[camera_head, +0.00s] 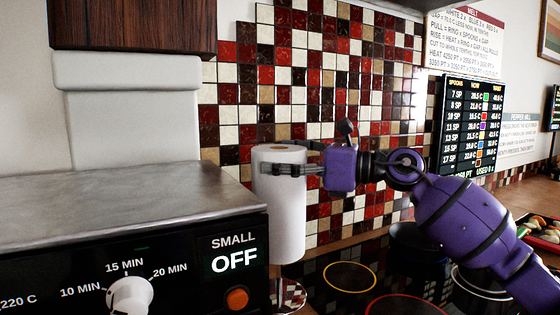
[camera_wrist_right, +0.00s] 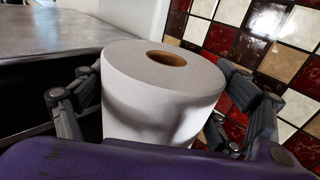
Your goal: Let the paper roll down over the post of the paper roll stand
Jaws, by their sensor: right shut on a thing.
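The white paper roll (camera_head: 279,222) is upright in the head view, beside the right end of the oven. My right gripper (camera_head: 290,169) is shut on the roll near its top, with fingers on both sides. In the right wrist view the roll (camera_wrist_right: 160,100) sits between the fingers, and no post shows in its brown core hole. The paper roll stand (camera_head: 291,296) is below the roll, partly cut off by the oven. A thin length of post shows between its base and the roll's lower end. Whether the post's tip is inside the roll is hidden. My left gripper is not in view.
The oven (camera_head: 130,190) with a metal top stands close on the left. A tiled wall (camera_head: 330,70) is behind the roll. A dark hob with coloured rings (camera_head: 350,277) and a dark pot (camera_head: 418,240) lie to the right.

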